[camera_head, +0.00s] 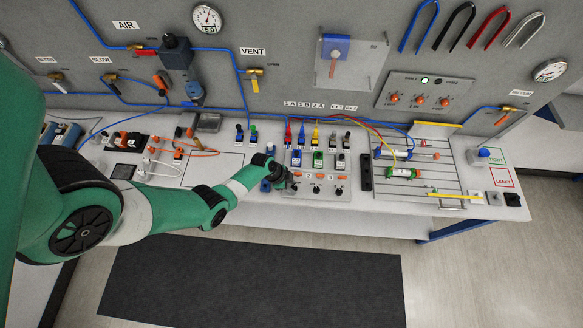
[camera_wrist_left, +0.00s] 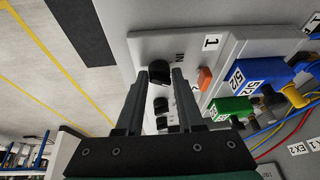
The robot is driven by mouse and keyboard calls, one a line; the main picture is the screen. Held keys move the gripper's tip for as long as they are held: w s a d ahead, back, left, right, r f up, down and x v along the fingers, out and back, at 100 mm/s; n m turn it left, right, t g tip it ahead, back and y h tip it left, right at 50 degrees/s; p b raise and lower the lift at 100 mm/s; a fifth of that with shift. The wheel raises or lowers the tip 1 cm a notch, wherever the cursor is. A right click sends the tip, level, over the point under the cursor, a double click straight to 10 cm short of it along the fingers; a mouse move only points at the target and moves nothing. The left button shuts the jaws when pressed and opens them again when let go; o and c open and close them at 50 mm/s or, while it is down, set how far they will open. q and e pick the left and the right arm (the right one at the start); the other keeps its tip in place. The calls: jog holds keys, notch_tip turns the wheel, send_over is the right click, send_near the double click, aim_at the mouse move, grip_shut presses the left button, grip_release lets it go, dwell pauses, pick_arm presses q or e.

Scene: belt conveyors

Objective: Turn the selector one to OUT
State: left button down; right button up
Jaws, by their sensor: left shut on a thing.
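Selector one is a black knob (camera_wrist_left: 159,70) on a light grey panel (camera_wrist_left: 150,45), by the labels "1" and "IN" in the left wrist view. My left gripper (camera_wrist_left: 160,76) has its two dark fingers on either side of this knob and is shut on it. Which way the knob points is hard to tell. In the head view my left gripper (camera_head: 286,182) is at the left end of the selector panel and covers selector one. Two more black selectors (camera_head: 316,188) (camera_head: 339,191) sit to the right. My right gripper is not in view.
Orange parts (camera_wrist_left: 205,78) and blue and green blocks (camera_wrist_left: 232,108) stand close beside the knob. Coloured hoses (camera_head: 375,130) run behind the panel. A rig with rails (camera_head: 430,172) stands to the right. The floor in front of the bench is clear.

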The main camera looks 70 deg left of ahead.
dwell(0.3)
pick_arm(q)
jog(key=c, duration=0.6)
grip_release()
